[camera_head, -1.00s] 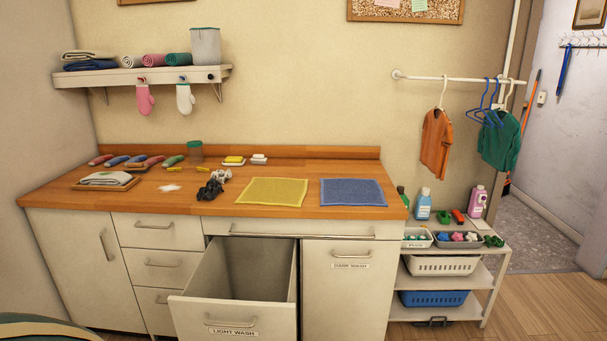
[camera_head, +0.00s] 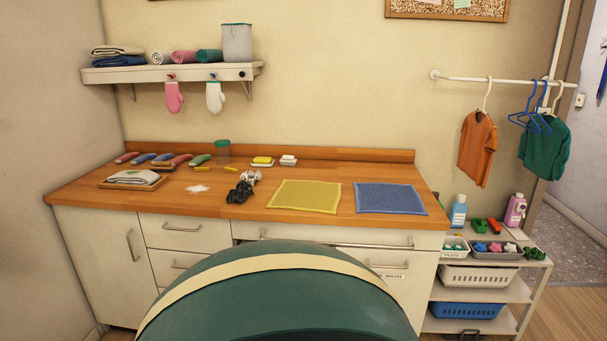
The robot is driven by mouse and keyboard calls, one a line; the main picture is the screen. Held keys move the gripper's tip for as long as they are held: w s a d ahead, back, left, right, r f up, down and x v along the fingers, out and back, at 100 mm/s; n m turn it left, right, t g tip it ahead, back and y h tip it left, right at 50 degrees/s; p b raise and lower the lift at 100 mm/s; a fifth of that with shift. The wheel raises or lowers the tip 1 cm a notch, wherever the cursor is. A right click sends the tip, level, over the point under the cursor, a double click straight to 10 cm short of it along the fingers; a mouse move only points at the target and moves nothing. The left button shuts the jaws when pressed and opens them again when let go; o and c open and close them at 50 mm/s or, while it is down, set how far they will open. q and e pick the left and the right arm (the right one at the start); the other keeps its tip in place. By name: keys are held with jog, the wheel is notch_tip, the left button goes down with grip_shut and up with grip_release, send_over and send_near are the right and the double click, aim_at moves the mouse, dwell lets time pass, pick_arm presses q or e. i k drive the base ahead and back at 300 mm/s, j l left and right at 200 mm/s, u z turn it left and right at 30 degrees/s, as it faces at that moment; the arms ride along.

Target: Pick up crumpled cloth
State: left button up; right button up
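A dark, crumpled cloth (camera_head: 239,193) lies in a small heap on the wooden counter (camera_head: 120,205), left of the yellow mat. A smaller grey-white crumpled piece (camera_head: 250,177) lies right behind it, close to or touching it. A flat white scrap (camera_head: 198,189) lies apart to the left. Neither of my grippers shows in the head view.
A yellow mat (camera_head: 304,196) and a blue mat (camera_head: 390,198) lie right of the cloth. A folded towel (camera_head: 133,177) on a tray, rolled cloths (camera_head: 162,157) and soap dishes (camera_head: 262,162) stand left and behind. A rack (camera_head: 520,258) stands right.

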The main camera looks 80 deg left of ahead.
aim_at(250, 177)
jog(key=k+j+z, duration=0.1)
jog(key=j+z, duration=0.15)
jog(key=z, duration=0.2)
jog(key=k+j+z, duration=0.15)
jog(key=z, duration=0.25)
jog(key=k+j+z, duration=0.2)
jog(key=z, duration=0.25)
jog(key=k+j+z, duration=0.1)
jog(key=k, duration=0.35)
jog(key=k+j+z, duration=0.1)
jog(key=k+j, duration=0.15)
jog(key=k, duration=0.25)
